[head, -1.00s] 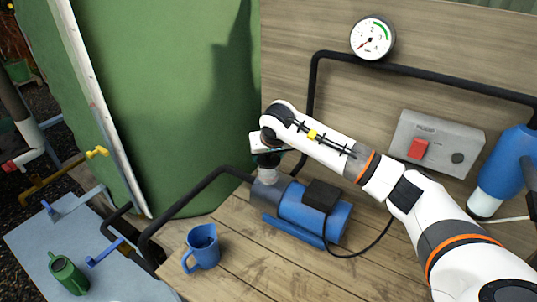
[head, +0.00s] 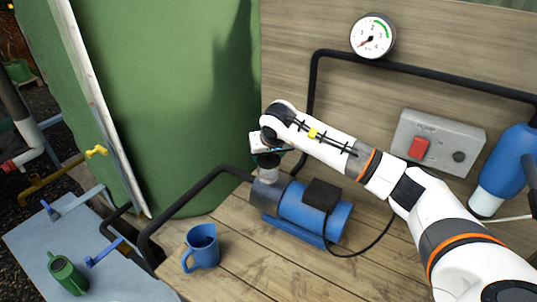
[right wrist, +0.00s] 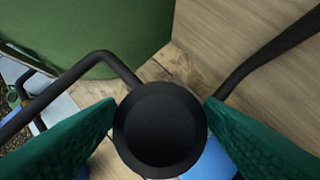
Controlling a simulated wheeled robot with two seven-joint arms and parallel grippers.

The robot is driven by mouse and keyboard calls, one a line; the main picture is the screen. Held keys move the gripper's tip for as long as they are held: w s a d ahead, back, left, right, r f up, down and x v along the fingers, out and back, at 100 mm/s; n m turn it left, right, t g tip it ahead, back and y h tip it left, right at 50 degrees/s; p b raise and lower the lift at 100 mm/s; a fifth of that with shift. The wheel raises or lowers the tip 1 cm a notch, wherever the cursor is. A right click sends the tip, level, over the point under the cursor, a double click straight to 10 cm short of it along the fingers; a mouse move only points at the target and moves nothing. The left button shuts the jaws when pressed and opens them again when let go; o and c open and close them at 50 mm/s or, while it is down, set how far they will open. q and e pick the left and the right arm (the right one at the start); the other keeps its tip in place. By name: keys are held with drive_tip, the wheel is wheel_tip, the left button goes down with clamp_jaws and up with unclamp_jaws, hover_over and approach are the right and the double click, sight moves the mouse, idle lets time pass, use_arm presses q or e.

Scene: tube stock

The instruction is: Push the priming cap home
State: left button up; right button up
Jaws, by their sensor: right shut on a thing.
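The priming cap is the dark round cap (right wrist: 160,130) in the right wrist view, between the two green fingers of my right gripper (right wrist: 160,128). The fingers are shut on its sides. In the head view my right gripper (head: 267,158) points down over the pale neck (head: 268,175) on top of the blue pump (head: 302,207). The gripper hides the cap there, so I cannot tell how deep it sits on the neck. My left gripper is not in view.
A blue jug (head: 202,247) stands on the wooden bench left of the pump. A black pipe (head: 190,197) runs close on the left. A green tank (head: 170,100) stands behind. A switch box (head: 437,142) and gauge (head: 373,37) are on the back wall.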

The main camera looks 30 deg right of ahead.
idle(0.4)
drive_tip(key=o, duration=1.1)
drive_tip(key=shift+r, duration=0.1)
drive_tip(key=b+v, duration=0.2)
drive_tip(key=v, duration=1)
